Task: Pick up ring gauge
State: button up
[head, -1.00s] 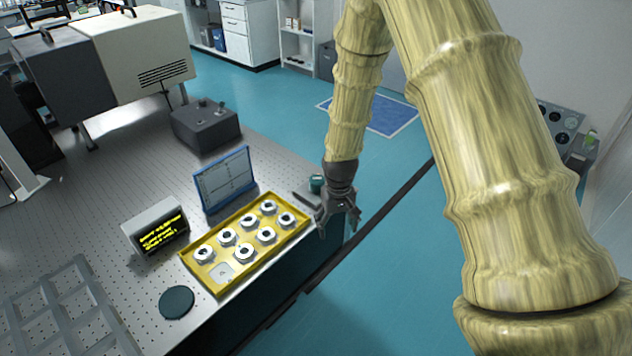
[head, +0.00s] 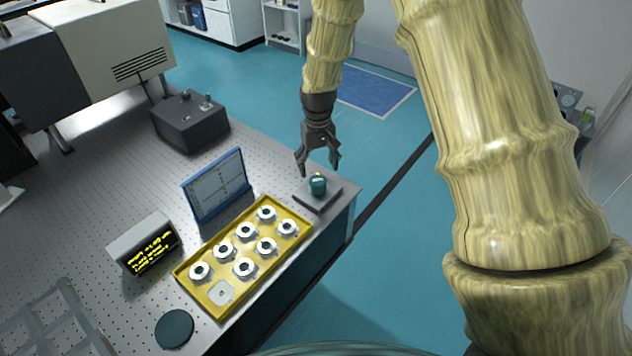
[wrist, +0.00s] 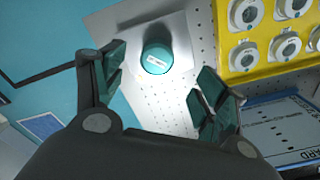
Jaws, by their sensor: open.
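My gripper (head: 319,163) is open and empty above the far right corner of the table. Just below its fingers, a small teal round piece (head: 318,185) stands on a flat grey plate (head: 313,199). In the wrist view the teal piece (wrist: 157,54), with a white label, lies ahead between the open fingers (wrist: 160,85), touched by neither. Several white rings with dark centres (head: 245,267) sit in a yellow tray (head: 211,308) left of the gripper; they look like ring gauges. I cannot tell whether the teal piece is one too.
A blue-framed panel (head: 218,187) stands upright behind the tray, with a lit yellow-text display (head: 147,245) to its left. A dark box (head: 190,123) stands farther back. A dark disc (head: 174,328) lies near the front edge. The table's right edge is close to the plate.

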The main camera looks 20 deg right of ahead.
aim_at(318, 179)
jog(key=f, duration=0.1)
jog(key=w+f, duration=0.1)
jog(key=f, duration=0.1)
jog(key=shift+w+f, duration=0.1)
jog(key=shift+s+p, duration=0.3)
jog(key=shift+p, duration=0.05)
jog(key=shift+s+d+f, duration=0.1)
jog(key=shift+f, duration=0.05)
jog(key=f, duration=0.1)
jog(key=f+p, duration=0.1)
jog(key=f, duration=0.1)
jog(key=shift+w+d+p, duration=0.1)
jog(key=shift+w+p, duration=0.15)
jog(key=shift+p, duration=0.15)
jog(key=shift+f, duration=0.85)
jog(key=c, duration=1.4)
jog(key=shift+o, duration=0.2)
jog(key=shift+r, duration=0.1)
